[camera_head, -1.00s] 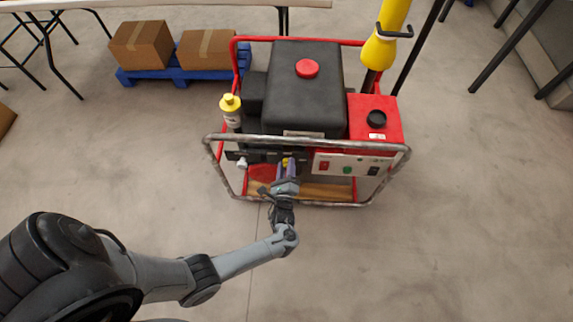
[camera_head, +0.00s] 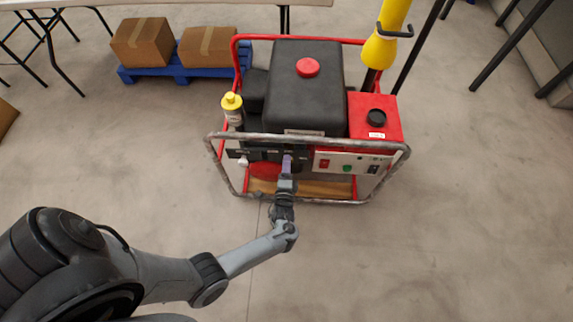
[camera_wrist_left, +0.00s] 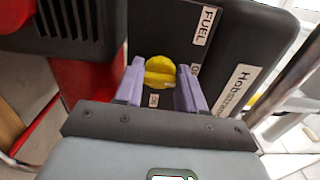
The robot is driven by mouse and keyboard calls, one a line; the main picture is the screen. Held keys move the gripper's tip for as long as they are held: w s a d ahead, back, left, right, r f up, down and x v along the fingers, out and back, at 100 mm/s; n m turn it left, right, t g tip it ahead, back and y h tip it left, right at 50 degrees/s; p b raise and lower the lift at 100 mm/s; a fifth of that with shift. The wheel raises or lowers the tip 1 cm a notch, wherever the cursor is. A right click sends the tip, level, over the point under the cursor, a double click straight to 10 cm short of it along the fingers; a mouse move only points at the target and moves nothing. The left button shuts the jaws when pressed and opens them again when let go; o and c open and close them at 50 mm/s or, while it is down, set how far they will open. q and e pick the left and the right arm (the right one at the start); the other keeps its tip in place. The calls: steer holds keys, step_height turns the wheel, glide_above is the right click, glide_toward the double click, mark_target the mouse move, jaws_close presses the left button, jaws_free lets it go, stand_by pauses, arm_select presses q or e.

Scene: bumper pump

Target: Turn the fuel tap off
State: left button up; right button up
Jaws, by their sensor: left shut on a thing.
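The fuel tap is a yellow knob (camera_wrist_left: 160,72) on the pump's black front panel, beside a label reading FUEL. My left gripper (camera_head: 287,160) reaches the panel below the black tank, just under the front rail. In the left wrist view its two purple fingers (camera_wrist_left: 161,68) stand on either side of the yellow knob, and the gripper is shut on it. A small label shows just below the knob, partly framed by the fingers. In the head view the fingers hide the knob. My right gripper is in neither view.
A grey tubular rail (camera_head: 300,139) crosses the pump's front above my left gripper. A switch panel (camera_head: 335,163) is to its right, and a yellow-capped bottle (camera_head: 232,108) stands to the upper left. The floor in front is clear.

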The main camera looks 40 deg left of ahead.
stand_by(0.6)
arm_select(q)
steer(key=o, duration=1.1)
steer(key=shift+c, duration=0.2)
steer(key=shift+s+d, duration=0.1)
steer(key=shift+s, duration=0.05)
